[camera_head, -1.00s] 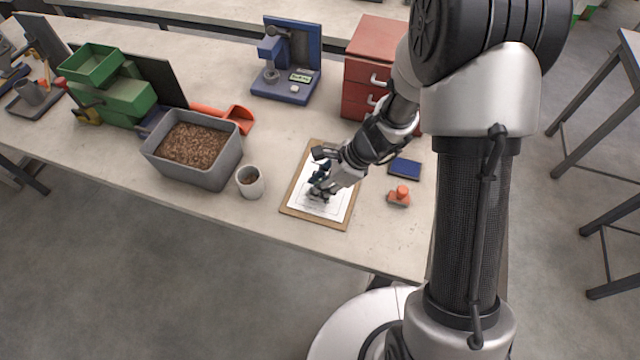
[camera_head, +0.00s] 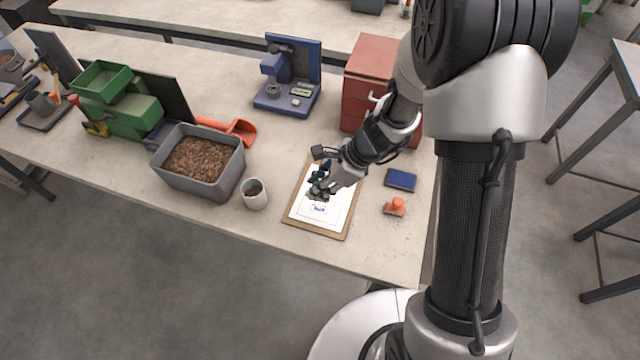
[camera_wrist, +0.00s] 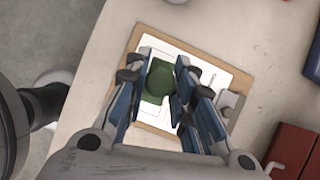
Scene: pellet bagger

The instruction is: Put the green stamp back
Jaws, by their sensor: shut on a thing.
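The green stamp (camera_wrist: 158,82) is in the wrist view, between my gripper's fingers, over the white sheet on the clipboard. My gripper (camera_wrist: 163,84) is shut on it. In the head view my gripper (camera_head: 319,190) is over the clipboard (camera_head: 338,233), and the stamp is hidden or too small to make out there. A small blue mark (camera_head: 319,209) shows on the paper just in front of the gripper. An orange stamp (camera_head: 395,206) stands on the table right of the clipboard, below a dark blue ink pad (camera_head: 400,179).
A grey bin of pellets (camera_head: 204,188) and a grey cup (camera_head: 254,200) stand left of the clipboard. A red drawer unit (camera_head: 367,75) and a blue bench device (camera_head: 289,98) stand behind. An orange scoop (camera_head: 240,128) lies by the bin. Table in front of the clipboard is bare.

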